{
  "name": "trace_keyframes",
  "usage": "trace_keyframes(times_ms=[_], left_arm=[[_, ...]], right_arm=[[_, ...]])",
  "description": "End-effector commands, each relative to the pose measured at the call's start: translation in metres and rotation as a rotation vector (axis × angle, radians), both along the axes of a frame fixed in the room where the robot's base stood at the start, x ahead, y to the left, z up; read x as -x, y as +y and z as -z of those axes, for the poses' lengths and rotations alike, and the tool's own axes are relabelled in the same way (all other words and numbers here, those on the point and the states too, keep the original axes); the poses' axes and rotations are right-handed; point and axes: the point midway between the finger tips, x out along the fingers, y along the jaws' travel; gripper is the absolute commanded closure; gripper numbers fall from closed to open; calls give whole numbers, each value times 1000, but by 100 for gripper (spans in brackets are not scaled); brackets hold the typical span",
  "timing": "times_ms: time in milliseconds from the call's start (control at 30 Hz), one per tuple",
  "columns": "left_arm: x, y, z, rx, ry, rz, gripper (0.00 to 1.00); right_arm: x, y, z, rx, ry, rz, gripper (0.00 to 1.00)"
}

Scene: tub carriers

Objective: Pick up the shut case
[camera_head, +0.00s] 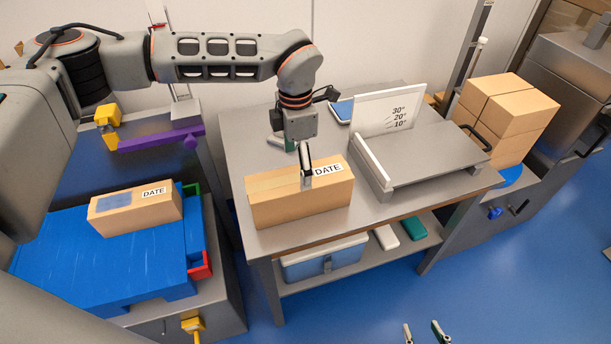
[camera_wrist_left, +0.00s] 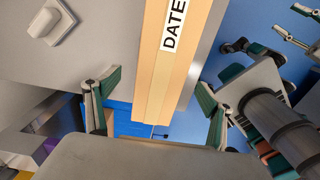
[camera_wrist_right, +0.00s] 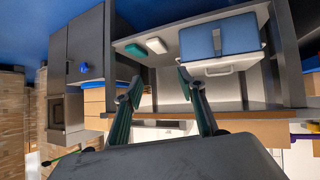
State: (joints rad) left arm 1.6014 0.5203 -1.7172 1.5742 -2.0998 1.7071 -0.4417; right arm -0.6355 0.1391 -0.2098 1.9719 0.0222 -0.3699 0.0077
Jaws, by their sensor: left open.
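A closed, long cardboard case (camera_head: 275,206) with a white DATE label lies on the metal table; its top also shows in the left wrist view (camera_wrist_left: 152,85). My left gripper (camera_head: 297,166) is over the case's middle, pointing down. In the left wrist view its open fingers (camera_wrist_left: 157,98) stand apart on either side of the case; contact cannot be told. My right gripper (camera_head: 422,333) is low at the bottom edge of the head view, away from the case. Its fingers are apart and empty in the right wrist view (camera_wrist_right: 160,90).
Another DATE-labelled case (camera_head: 136,212) with a bluish patch on top lies on a blue platform (camera_head: 60,255) at left. A 30-20-10 marked metal stand (camera_head: 430,155) is right of the case. Stacked boxes (camera_head: 508,112) stand farther right. A blue-and-white bin (camera_head: 325,262) sits on the lower shelf.

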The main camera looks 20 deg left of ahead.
Motion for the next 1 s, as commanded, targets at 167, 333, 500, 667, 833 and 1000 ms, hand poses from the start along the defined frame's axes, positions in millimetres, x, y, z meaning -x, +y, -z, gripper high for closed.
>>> trace_keyframes(times_ms=[167,333,500,667,833,1000], left_arm=[[1,-1,13,1,3,1,18],[1,-1,28,2,2,0,18],[1,-2,43,1,4,0,18],[0,-4,67,2,2,1,18],[0,-4,79,3,2,1,18],[0,-4,78,2,1,1,21]], right_arm=[[5,0,4,0,9,-1,60],[14,0,11,3,28,-2,60],[11,0,10,4,24,-3,60],[8,0,8,3,16,-3,60],[7,0,7,4,14,-3,60],[7,0,7,4,13,-2,60]])
